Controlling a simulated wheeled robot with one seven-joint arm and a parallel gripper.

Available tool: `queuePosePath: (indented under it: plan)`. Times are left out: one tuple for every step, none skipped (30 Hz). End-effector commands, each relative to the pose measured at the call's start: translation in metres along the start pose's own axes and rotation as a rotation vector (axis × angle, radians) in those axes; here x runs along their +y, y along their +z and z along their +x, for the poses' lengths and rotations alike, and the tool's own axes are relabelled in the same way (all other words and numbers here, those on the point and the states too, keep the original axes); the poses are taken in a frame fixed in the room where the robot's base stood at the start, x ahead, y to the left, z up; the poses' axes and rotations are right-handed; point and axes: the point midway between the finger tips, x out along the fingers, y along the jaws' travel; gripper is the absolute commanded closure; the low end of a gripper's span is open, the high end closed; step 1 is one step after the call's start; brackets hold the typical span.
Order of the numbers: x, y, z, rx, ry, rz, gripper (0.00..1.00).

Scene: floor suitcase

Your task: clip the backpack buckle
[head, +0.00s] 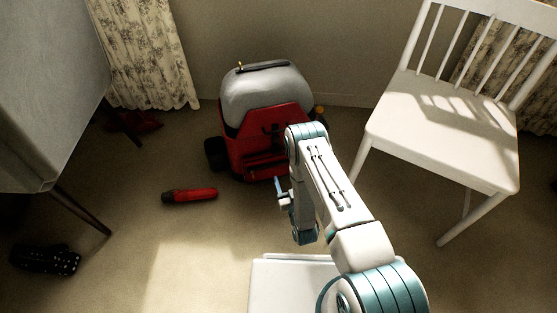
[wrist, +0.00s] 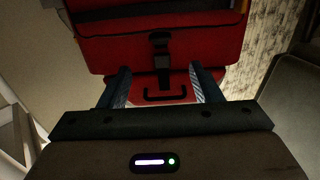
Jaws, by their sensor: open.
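The red backpack (head: 264,139) with a grey rounded top stands on the floor by the back wall. In the wrist view its red front (wrist: 112,50) fills the upper middle. The black buckle (wrist: 160,42) hangs on a dark strap down the centre of that front. Whether its halves are joined is too dark to tell. My gripper (wrist: 159,72) is open, with one finger on each side of the strap's lower end and nothing held. In the head view my gripper (head: 281,192) is in front of the backpack, and my arm hides the backpack's lower right.
A white chair (head: 445,130) stands at the right. A red and black flashlight-like object (head: 189,195) lies on the carpet at left. A dark shoe-like object (head: 45,260) lies near a table leg (head: 80,212). A black handle loop (wrist: 165,98) sits below the strap.

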Motion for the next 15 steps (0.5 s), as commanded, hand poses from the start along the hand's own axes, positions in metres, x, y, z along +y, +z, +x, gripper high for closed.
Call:
queuePosePath:
  plan:
    - [-0.001, 0.005, 0.004, 0.002, -0.002, 0.0, 0.42]
    - [-0.001, 0.005, 0.006, 0.002, -0.002, -0.001, 0.42]
    - [-0.001, 0.005, 0.008, 0.003, -0.001, -0.001, 0.42]
    - [-0.001, 0.003, 0.016, 0.006, 0.0, -0.001, 0.42]
    - [0.0, 0.002, 0.023, 0.007, 0.001, 0.0, 0.42]
    - [0.0, 0.002, 0.032, 0.006, 0.001, 0.0, 0.42]
    - [0.0, 0.002, 0.039, 0.007, 0.001, 0.0, 0.42]
    - [0.0, 0.002, 0.046, 0.006, 0.001, 0.0, 0.42]
    - [0.0, 0.003, 0.054, 0.005, 0.001, 0.0, 0.42]
    - [0.0, 0.002, 0.061, 0.006, 0.001, 0.0, 0.42]
    - [0.0, 0.002, 0.067, 0.006, 0.001, 0.001, 0.42]
    - [0.0, 0.003, 0.075, 0.004, 0.001, 0.001, 0.42]
    - [0.0, 0.003, 0.08, 0.005, 0.001, 0.001, 0.42]
    - [0.0, 0.002, 0.086, 0.004, 0.001, 0.001, 0.42]
    - [0.0, 0.002, 0.092, 0.004, 0.001, 0.001, 0.42]
